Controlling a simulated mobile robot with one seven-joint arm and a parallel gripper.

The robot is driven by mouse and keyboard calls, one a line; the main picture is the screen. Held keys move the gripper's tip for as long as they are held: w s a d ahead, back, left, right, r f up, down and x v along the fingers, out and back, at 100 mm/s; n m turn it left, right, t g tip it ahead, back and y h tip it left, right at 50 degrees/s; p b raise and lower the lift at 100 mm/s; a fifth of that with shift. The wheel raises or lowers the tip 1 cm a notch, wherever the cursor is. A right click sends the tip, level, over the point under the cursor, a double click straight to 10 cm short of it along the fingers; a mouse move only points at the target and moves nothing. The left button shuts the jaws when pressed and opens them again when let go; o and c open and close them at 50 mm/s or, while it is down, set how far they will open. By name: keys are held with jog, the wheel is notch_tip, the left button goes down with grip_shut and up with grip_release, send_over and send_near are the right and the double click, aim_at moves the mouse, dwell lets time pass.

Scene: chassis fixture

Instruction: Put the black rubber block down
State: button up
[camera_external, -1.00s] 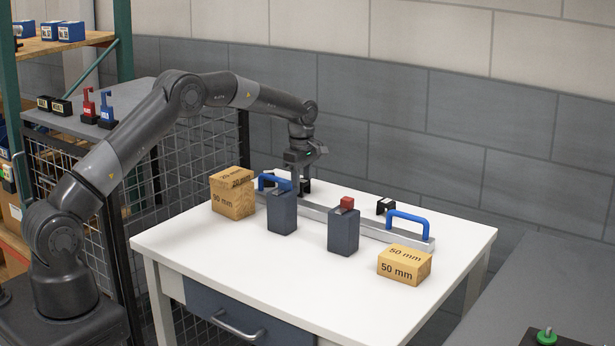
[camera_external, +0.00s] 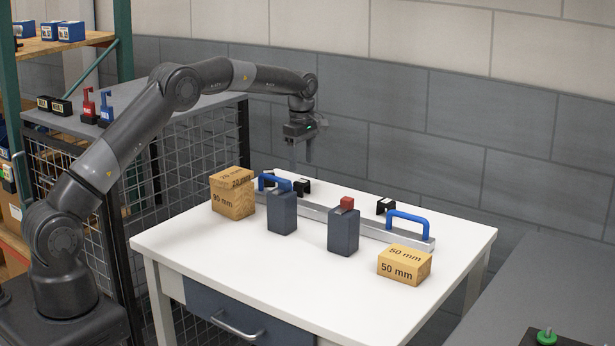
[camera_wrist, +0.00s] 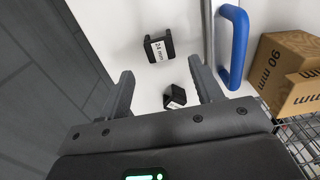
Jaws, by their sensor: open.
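A small black block (camera_wrist: 174,97), which I take to be the rubber block, lies on the white table (camera_wrist: 150,15) in the wrist view, apart from my gripper (camera_wrist: 161,68). In the external view it seems to be the dark piece behind the left blue handle (camera_external: 275,182), mostly hidden. A black bracket-shaped piece labelled 24 mm (camera_wrist: 158,46) sits near it; it also shows in the external view (camera_external: 301,186). My gripper (camera_external: 303,157) is open and empty, well above the back of the table.
A metal bar (camera_external: 372,229) with two blue handles runs along the table. Two dark grey blocks (camera_external: 282,213) stand before it, one topped by a red piece (camera_external: 347,203). Wooden blocks (camera_external: 233,200) (camera_external: 404,265) flank them. Another black bracket (camera_external: 385,206) lies behind the bar. The front tabletop is clear.

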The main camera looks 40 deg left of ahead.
aim_at(301, 181)
jog(key=s+a+r+m+t, duration=0.1)
jog(key=s+a+r+m, duration=0.1)
jog(key=s+r, duration=0.35)
jog(key=s+a+r+m, duration=0.1)
jog(key=s+a+r, duration=0.1)
jog(key=r, duration=0.7)
jog(key=s+a+r+m+t, duration=0.1)
jog(key=s+a+r+m, duration=0.15)
jog(key=s, duration=0.45)
jog(key=s+a+r+m+t, duration=0.1)
jog(key=s+r+m, duration=0.25)
jog(key=s, duration=0.25)
jog(key=s+a+f+m+t, duration=0.1)
jog(key=s+f+m, duration=0.1)
jog(key=s, duration=0.7)
jog(key=s+a+f+m, duration=0.2)
jog(key=s+m, duration=0.2)
jog(key=s, duration=0.6)
jog(key=s+a+f+m+t, duration=0.1)
jog(key=s+f+m, duration=0.1)
jog(key=s, duration=0.7)
jog(key=shift+s+a+m+t, duration=0.2)
jog(key=shift+s+m+t, duration=0.1)
jog(key=shift+m, duration=0.2)
jog(key=shift+o, duration=0.4)
